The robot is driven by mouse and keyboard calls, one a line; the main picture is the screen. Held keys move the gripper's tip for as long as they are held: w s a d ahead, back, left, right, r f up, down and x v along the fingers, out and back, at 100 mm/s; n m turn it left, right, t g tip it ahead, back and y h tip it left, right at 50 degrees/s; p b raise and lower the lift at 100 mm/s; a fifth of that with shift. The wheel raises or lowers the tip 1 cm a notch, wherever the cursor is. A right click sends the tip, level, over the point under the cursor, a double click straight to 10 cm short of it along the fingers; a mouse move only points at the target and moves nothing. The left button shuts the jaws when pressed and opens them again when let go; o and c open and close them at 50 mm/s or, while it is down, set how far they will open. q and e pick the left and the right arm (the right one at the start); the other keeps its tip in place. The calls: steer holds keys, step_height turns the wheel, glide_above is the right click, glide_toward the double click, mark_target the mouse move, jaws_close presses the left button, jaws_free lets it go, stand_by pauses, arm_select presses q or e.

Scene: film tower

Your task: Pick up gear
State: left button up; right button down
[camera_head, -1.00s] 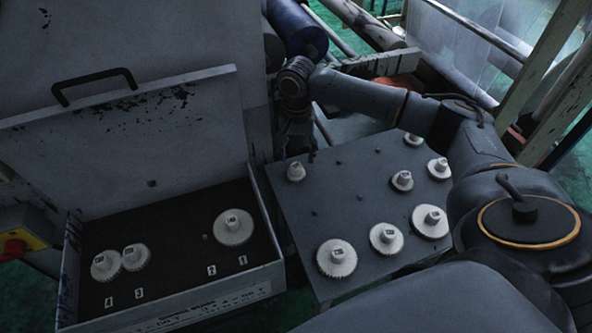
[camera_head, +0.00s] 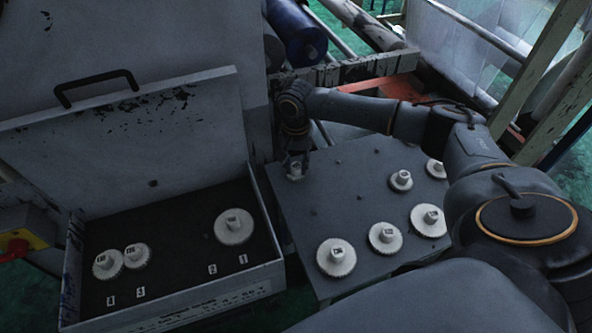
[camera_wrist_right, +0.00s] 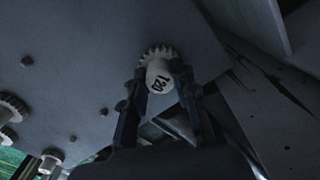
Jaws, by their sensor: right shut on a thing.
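A small white gear (camera_head: 296,171) stands at the far left corner of the grey gear table (camera_head: 335,215). My right gripper (camera_head: 297,160) is over it, pointing down, with its fingers on either side of the gear's hub. In the right wrist view the gripper (camera_wrist_right: 160,85) is shut on the hub of this gear (camera_wrist_right: 158,72), which is marked 120. The gear's toothed rim shows beyond the fingertips, at or close to the table surface. I cannot tell whether it touches the table. My left gripper is not in view.
Several other white gears stand on the table, among them a large one (camera_head: 336,257) at the front. An open box (camera_head: 270,222) to the left holds 3 gears on a black bed with numbered places. A red knob (camera_head: 14,250) is at far left.

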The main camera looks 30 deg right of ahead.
mark_target(296, 166)
steer(key=shift+r, duration=0.5)
step_height(296, 166, up, 2)
steer(key=shift+a+r+b, duration=0.1)
steer(key=shift+r+b, duration=0.15)
steer(key=shift+b, duration=0.15)
steer(key=s+a+r, duration=0.9)
steer(key=s, duration=0.1)
steer(key=shift+s+a+r, duration=0.15)
steer(key=shift+r, duration=0.15)
